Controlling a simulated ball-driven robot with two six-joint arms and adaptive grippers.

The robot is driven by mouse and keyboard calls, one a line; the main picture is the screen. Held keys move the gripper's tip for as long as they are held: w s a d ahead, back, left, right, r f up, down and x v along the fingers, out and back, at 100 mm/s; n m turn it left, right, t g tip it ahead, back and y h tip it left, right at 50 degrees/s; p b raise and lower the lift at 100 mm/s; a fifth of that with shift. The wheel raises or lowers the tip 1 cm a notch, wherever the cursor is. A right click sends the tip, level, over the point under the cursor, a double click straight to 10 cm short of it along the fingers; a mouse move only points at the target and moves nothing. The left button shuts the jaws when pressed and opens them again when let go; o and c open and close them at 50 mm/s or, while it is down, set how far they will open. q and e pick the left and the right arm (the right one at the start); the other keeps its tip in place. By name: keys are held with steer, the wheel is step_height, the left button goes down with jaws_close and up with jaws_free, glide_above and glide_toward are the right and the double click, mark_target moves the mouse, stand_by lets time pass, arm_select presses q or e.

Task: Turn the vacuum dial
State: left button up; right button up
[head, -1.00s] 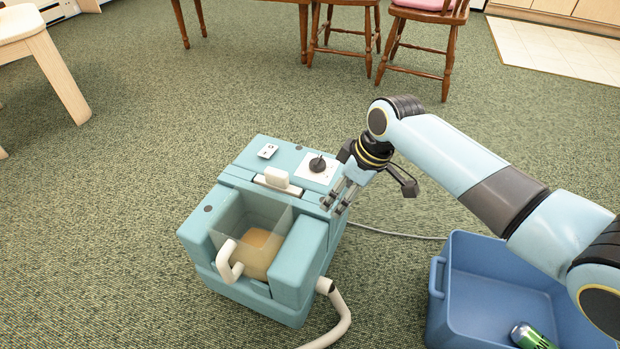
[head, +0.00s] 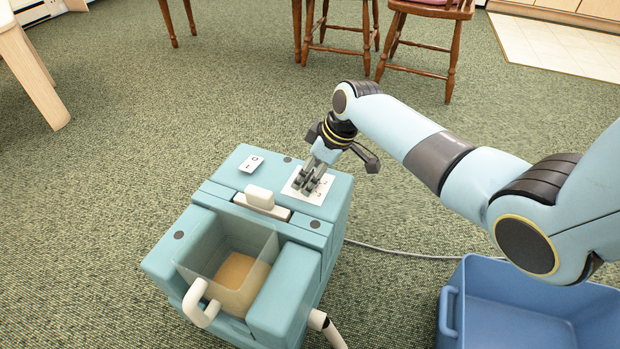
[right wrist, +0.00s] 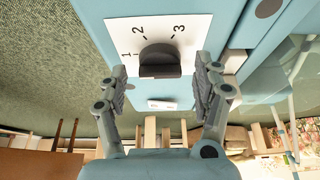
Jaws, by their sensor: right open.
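The teal vacuum (head: 282,312) stands on the carpet in the head view. Its white dial plate (head: 291,191) is on the top right, and my gripper covers the dial there. In the right wrist view, the black dial (right wrist: 160,61) sits on the white plate (right wrist: 198,28) marked 1, 2 and 3. My right gripper (head: 309,186) is over the plate. In the right wrist view its open fingers (right wrist: 160,80) stand on either side of the dial, with gaps between them and it. My left gripper is not in view.
A white switch plate (head: 251,164) and a white handle (head: 260,197) are also on the vacuum's top. A blue bin (head: 510,329) stands at the lower right, with a grey cord running across the carpet. Wooden chairs (head: 425,45) are at the back.

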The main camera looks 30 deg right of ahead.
steer(key=shift+w+f, duration=0.1)
steer(key=shift+f, duration=0.1)
steer(key=c, duration=1.2)
